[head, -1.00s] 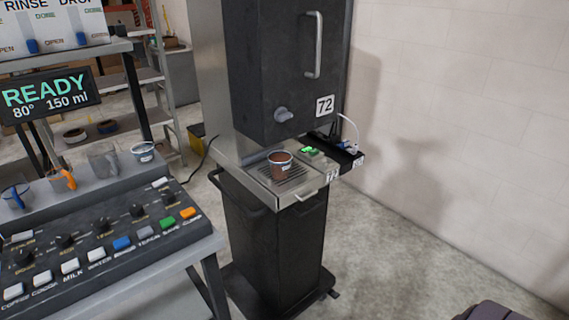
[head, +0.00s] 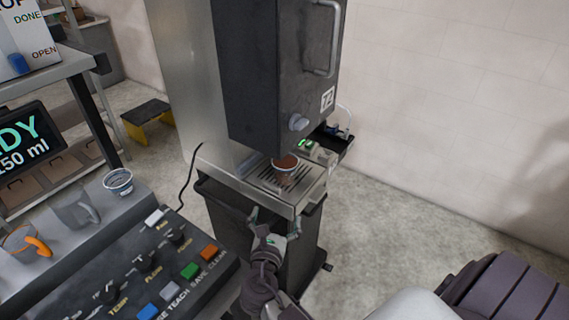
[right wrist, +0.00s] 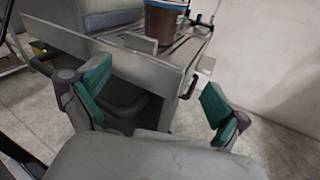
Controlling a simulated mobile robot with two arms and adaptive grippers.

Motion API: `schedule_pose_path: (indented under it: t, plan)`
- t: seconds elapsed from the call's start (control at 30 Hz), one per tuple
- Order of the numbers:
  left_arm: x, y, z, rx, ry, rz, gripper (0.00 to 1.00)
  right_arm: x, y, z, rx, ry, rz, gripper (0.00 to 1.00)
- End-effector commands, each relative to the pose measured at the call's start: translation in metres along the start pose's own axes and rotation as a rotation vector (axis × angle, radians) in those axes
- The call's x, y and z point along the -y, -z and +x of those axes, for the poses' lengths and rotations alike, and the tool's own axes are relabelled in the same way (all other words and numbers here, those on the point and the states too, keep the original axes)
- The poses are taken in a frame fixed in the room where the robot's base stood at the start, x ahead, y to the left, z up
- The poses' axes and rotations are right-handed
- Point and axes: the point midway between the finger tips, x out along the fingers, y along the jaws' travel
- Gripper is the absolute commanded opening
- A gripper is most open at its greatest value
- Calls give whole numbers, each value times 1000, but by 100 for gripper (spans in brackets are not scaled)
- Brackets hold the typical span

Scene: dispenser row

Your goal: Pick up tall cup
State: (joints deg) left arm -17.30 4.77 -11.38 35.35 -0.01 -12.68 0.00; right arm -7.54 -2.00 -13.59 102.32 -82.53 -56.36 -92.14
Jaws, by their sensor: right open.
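A brown-filled cup (head: 285,168) with a light rim and label stands upright on the slatted drip tray (head: 259,181) of the dark dispenser. It also shows at the top of the right wrist view (right wrist: 164,22), its upper part cut off. I cannot tell whether it is the tall cup. My right gripper (head: 273,222) is open and empty in front of the tray, below and nearer than the cup, not touching it. In the right wrist view its green-padded fingers (right wrist: 153,92) are spread wide, with the tray's front beyond them. My left gripper is not in view.
The dispenser's dark housing (head: 270,75) overhangs the cup from above. The floor at right is clear.

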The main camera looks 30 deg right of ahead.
Motion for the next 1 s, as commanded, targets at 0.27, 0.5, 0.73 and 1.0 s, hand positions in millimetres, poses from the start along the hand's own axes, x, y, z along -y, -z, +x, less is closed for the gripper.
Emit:
schedule_pose_path:
  t: [0.27,0.5,0.73,1.0]
  plan:
    - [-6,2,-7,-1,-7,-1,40,-11,-42,12,117,8,-156,100]
    - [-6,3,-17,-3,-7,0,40,-11,-47,60,113,7,-153,100]
    - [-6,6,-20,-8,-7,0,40,-11,-47,84,110,6,-151,100]
    - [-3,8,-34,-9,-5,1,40,-10,-53,116,111,7,-153,100]
